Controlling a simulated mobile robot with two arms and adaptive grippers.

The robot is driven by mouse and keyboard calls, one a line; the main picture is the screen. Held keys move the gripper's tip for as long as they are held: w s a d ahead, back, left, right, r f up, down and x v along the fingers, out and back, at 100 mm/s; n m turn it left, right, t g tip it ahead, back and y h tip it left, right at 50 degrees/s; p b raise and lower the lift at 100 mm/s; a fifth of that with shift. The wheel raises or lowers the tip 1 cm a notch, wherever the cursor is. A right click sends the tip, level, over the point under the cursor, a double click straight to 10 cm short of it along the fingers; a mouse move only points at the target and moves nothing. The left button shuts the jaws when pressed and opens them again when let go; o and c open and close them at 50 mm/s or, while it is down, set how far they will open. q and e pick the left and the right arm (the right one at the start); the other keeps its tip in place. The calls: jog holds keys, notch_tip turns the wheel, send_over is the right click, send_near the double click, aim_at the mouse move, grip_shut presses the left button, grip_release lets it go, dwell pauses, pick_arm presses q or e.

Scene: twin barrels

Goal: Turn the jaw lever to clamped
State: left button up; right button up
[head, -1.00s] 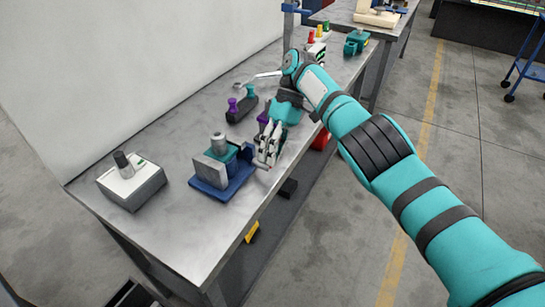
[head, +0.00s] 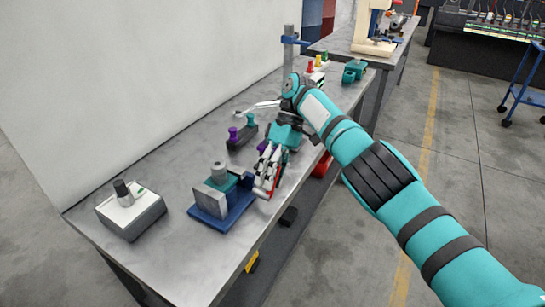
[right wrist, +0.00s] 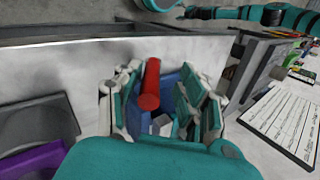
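A small vise with a blue base (head: 225,210), a grey block and a teal jaw stands near the table's front edge in the head view. The jaw lever, a red cylinder (right wrist: 151,82), shows in the right wrist view between the fingers of my right gripper (right wrist: 158,100), closer to the left finger. The fingers stand apart around it, with the blue of the vise behind. In the head view my right gripper (head: 268,175) is at the vise's right side and hides most of the lever. My left gripper is not in view.
A grey box with a black knob (head: 131,208) stands left of the vise. A purple thing (right wrist: 35,160) and a printed sheet (right wrist: 285,120) show in the right wrist view.

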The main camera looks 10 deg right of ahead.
jog(key=shift+r, duration=4.25)
